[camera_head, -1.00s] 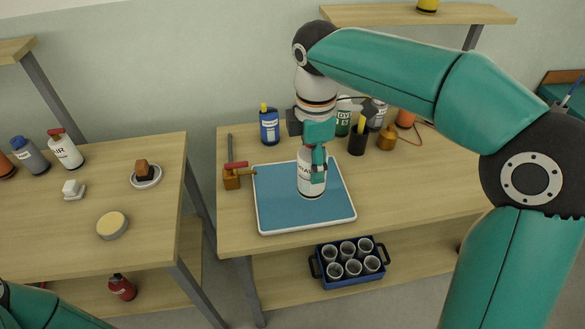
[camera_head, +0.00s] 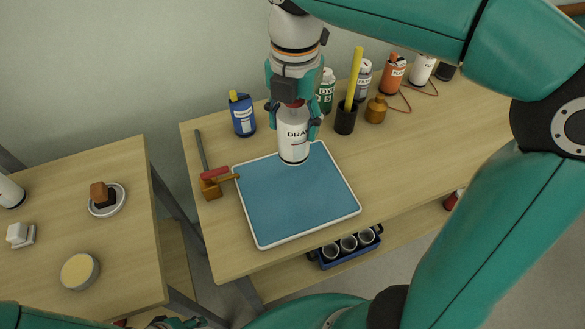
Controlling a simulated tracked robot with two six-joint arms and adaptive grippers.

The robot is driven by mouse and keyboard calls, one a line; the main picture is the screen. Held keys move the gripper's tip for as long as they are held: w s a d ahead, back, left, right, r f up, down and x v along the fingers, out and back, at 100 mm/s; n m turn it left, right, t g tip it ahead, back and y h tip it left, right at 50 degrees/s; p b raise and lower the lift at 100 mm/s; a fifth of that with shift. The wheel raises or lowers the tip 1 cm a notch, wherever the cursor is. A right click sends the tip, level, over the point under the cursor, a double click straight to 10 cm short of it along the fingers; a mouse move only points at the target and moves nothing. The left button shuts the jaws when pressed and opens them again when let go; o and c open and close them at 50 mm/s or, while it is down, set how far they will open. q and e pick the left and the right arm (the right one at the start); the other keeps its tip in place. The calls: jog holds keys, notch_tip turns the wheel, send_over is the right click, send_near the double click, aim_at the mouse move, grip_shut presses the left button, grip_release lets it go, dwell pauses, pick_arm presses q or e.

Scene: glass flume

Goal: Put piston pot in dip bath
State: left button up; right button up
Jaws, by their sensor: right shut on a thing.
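My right gripper (camera_head: 294,98) is shut around the upper part of a white bottle (camera_head: 293,147) with a label that starts "DRA". The bottle is upright at the back edge of the blue mat tray (camera_head: 295,205); I cannot tell whether it touches the tray. I cannot surely pick out a piston pot or a dip bath by look. A blue crate (camera_head: 345,256) with grey cups (camera_head: 348,243) is on the shelf under the table, partly hidden by the tabletop. My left gripper (camera_head: 180,322) shows only in part at the bottom edge, its jaws unclear.
A blue bottle (camera_head: 242,115), a black holder (camera_head: 346,118) with a yellow stick, an amber bottle (camera_head: 376,109) and several other bottles stand behind. A hammer-like tool (camera_head: 210,185) lies left of the tray. The table's right side is clear. A gap separates the left table (camera_head: 120,240).

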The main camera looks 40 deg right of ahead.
notch_tip(320, 180, down, 14)
jog(key=shift+r+b, duration=0.2)
jog(key=shift+b, duration=0.45)
jog(key=o, duration=1.3)
jog(key=shift+f, duration=0.15)
jog(key=shift+c, duration=0.2)
notch_tip(320, 180, up, 12)
jog(key=shift+r+p, duration=0.15)
jog(key=shift+p, duration=0.6)
jog(key=shift+s, duration=0.1)
